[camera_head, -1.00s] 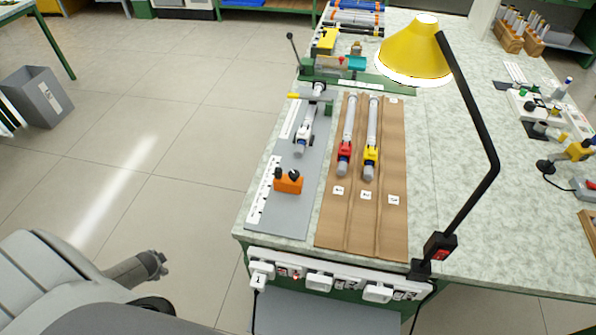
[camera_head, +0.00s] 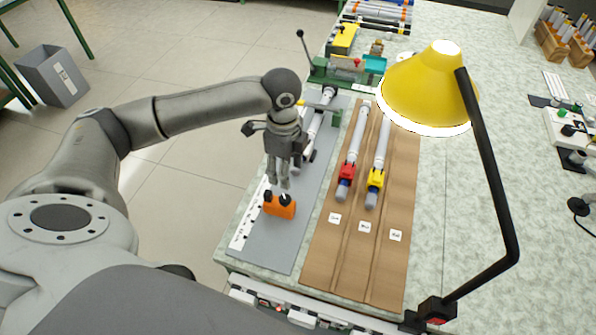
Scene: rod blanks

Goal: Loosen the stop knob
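The orange stop block (camera_head: 280,208) sits on the grey strip at the near end of the bench, with black knobs on its top. One dark knob (camera_head: 286,198) shows at its upper right, and another is at its upper left. My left gripper (camera_head: 279,187) points down just above the block, fingertips close to the knobs. I cannot tell whether the fingers touch a knob or how far apart they are. My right gripper is not in view.
A brown grooved board (camera_head: 333,246) beside the strip holds a red-clamped rod (camera_head: 353,150) and a yellow-clamped rod (camera_head: 380,155). A green machine (camera_head: 340,72) stands at the far end. A yellow lamp (camera_head: 430,88) overhangs the right side.

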